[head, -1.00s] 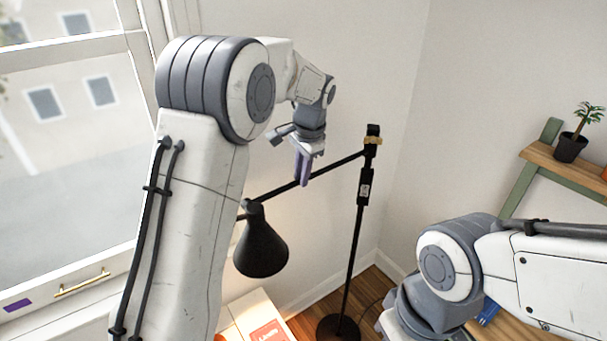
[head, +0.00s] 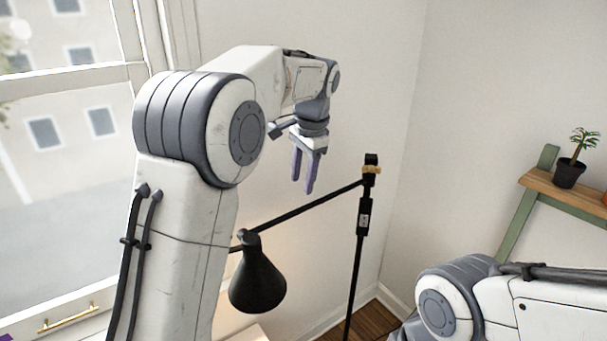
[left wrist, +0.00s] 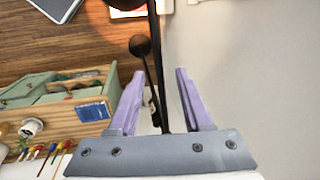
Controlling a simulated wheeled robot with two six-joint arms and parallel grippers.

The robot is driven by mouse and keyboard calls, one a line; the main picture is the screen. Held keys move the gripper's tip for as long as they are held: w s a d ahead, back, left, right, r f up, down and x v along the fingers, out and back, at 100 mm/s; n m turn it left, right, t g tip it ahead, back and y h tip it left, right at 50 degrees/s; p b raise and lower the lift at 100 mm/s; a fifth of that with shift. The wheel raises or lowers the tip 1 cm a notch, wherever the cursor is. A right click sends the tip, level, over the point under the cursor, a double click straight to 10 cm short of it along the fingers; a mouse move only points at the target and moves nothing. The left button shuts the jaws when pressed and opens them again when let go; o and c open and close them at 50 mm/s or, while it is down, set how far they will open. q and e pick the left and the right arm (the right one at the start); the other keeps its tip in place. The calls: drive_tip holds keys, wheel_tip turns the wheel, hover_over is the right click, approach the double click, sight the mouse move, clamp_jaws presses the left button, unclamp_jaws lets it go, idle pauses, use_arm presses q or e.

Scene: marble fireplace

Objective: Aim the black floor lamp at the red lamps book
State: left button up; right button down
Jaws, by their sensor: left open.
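The black floor lamp shows in the head view with its cone shade (head: 258,283) hanging low at the left end of a slanted arm (head: 310,208). The arm meets the upright pole (head: 357,265) at the right. The shade's mouth faces down. My left gripper (head: 302,185) is open and empty just above the slanted arm, purple fingers pointing down. In the left wrist view the black arm (left wrist: 156,65) runs between the open fingers in the picture, and the round base (left wrist: 140,45) lies beyond. The red lamps book is not clearly visible now. My right gripper is out of view.
A window is at the left and bare white walls stand behind the lamp. A shelf (head: 538,182) with a potted plant (head: 570,172) is at the right. In the left wrist view, wooden furniture with a blue item (left wrist: 91,111) stands at the left.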

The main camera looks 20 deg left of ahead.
use_arm(q)
drive_tip(key=r, duration=0.2)
drive_tip(key=shift+s+d+r, duration=0.15)
drive_tip(key=shift+d+r, duration=0.05)
drive_tip(key=shift+r, duration=0.1)
drive_tip(key=shift+d+f, duration=0.1)
drive_tip(key=s+d+f+h+b, duration=0.1)
drive_tip(key=s+d+f+b, duration=0.1)
drive_tip(key=s+d+f, duration=0.4)
drive_tip(key=s+d+f+h+b, duration=0.1)
drive_tip(key=s+d+f+b, duration=0.3)
drive_tip(key=s, duration=0.4)
drive_tip(key=s+d+f+b, duration=0.1)
drive_tip(key=s+f, duration=0.5)
drive_tip(key=s, duration=0.4)
drive_tip(key=s+d+f+g+b, duration=0.1)
drive_tip(key=s+f, duration=0.5)
drive_tip(key=s, duration=0.3)
drive_tip(key=shift+s+f+h, duration=0.25)
drive_tip(key=shift+s+h, duration=0.1)
drive_tip(key=shift+h, duration=0.05)
idle(0.4)
